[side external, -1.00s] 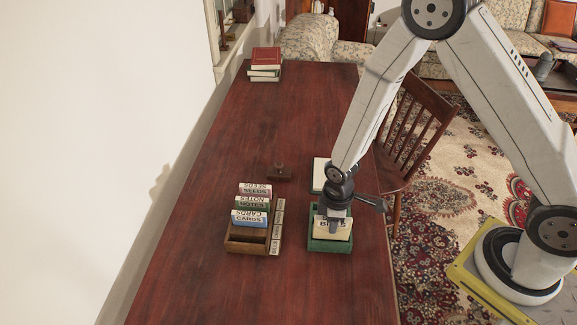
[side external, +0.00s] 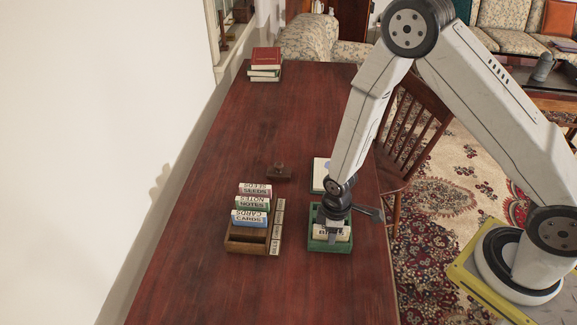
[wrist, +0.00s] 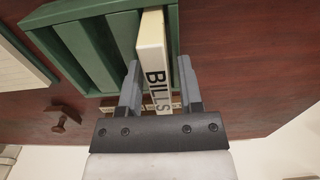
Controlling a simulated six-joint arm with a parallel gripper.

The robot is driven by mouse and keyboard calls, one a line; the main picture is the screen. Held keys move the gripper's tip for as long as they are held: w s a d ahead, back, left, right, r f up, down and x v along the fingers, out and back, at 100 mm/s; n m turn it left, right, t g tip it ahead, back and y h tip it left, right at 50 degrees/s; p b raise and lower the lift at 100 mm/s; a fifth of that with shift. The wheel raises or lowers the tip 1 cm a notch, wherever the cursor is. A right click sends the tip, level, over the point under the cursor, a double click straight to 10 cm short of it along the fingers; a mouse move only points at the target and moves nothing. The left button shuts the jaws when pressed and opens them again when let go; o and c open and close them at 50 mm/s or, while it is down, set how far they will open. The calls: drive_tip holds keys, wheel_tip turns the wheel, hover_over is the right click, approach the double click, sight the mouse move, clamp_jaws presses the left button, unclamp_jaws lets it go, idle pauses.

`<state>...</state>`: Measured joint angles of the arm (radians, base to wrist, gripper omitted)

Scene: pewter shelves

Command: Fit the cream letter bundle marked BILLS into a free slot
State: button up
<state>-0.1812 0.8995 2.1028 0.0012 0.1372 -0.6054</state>
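The cream letter bundle marked BILLS (side external: 341,235) stands in the green slotted tray (side external: 313,245) at the table's right edge. It also shows in the wrist view (wrist: 152,45), upright in the tray. My gripper (wrist: 160,75) is over it, with one finger on each side. A gap shows beside the right finger, so the fingers look open around the bundle. The brown wooden rack (side external: 240,249) stands left of the tray. It holds bundles marked CARDS (side external: 249,218), NOTES (side external: 252,203) and SEEDS (side external: 255,189). Its front part, nearest the camera, looks empty.
A strip of labels (side external: 277,228) lies along the rack's right side. A small dark stamp-like object (side external: 279,173) sits behind. A white-topped green tray (side external: 320,175) lies behind the green tray. Red and white books (side external: 265,64) are at the far end. Table between rack and tray is clear.

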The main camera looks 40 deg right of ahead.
drive_tip(key=shift+o, duration=0.2)
drive_tip(key=shift+r, duration=0.15)
wheel_tip(320, 180, up, 12)
idle(1.1)
idle(0.4)
drive_tip(key=s+d+r+m+t, duration=0.2)
drive_tip(key=s+d+r+m, duration=0.3)
drive_tip(key=r+m, duration=0.4)
drive_tip(key=shift+s+d+t, duration=0.3)
drive_tip(key=shift+d, duration=0.3)
